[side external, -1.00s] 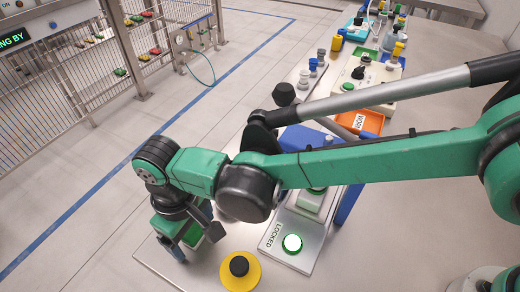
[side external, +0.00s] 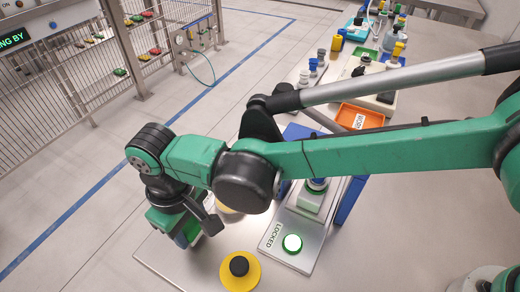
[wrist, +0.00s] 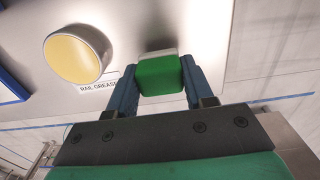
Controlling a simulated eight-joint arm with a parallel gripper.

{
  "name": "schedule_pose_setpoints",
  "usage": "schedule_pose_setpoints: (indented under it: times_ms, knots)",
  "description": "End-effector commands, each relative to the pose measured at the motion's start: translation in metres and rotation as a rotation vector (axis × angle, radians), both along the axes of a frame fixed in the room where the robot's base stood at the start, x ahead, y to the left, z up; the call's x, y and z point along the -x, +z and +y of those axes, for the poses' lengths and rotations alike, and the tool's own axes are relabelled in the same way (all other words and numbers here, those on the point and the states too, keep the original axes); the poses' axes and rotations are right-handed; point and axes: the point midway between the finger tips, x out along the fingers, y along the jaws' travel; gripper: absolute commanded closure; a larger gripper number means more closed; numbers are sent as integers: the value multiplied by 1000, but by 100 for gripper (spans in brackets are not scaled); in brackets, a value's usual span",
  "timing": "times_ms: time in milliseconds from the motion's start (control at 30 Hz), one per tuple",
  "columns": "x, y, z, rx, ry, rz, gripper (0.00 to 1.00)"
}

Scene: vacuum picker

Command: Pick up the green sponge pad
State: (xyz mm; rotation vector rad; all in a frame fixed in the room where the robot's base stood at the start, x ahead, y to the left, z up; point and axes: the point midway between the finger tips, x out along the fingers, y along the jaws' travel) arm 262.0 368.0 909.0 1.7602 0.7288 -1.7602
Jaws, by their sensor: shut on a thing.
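The green sponge pad (wrist: 160,76) is a small block with a pale layer along its far edge. In the wrist view my gripper (wrist: 158,88) is shut on it, with one blue-grey finger on each side. Whether the pad is clear of the surface below is hard to tell. In the side view my gripper (side external: 190,236) is at the left end of the metal table, and a little of the green pad shows beside a finger, mostly hidden by the gripper.
A round tin with a yellow top (wrist: 75,56) stands beside a "RAIL GREASE" label (wrist: 99,86). A yellow disc with a black knob (side external: 240,271) and a "LOCKED" panel with a lit green button (side external: 292,243) are to the right. An orange tray (side external: 359,117) lies farther back.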

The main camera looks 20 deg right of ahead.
Motion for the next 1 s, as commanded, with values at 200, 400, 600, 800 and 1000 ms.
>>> schedule_pose_setpoints:
  times_ms: [200, 400, 600, 800, 1000]
  knots:
    - [0, 63, 0, 0, 0, 0, 100]
    - [0, 127, 0, 0, 0, 0, 100]
    - [-1, 163, 2, 0, 0, 0, 100]
    - [-1, 176, 1, 0, 0, 0, 100]
    - [1, 182, -1, 0, 0, 0, 100]
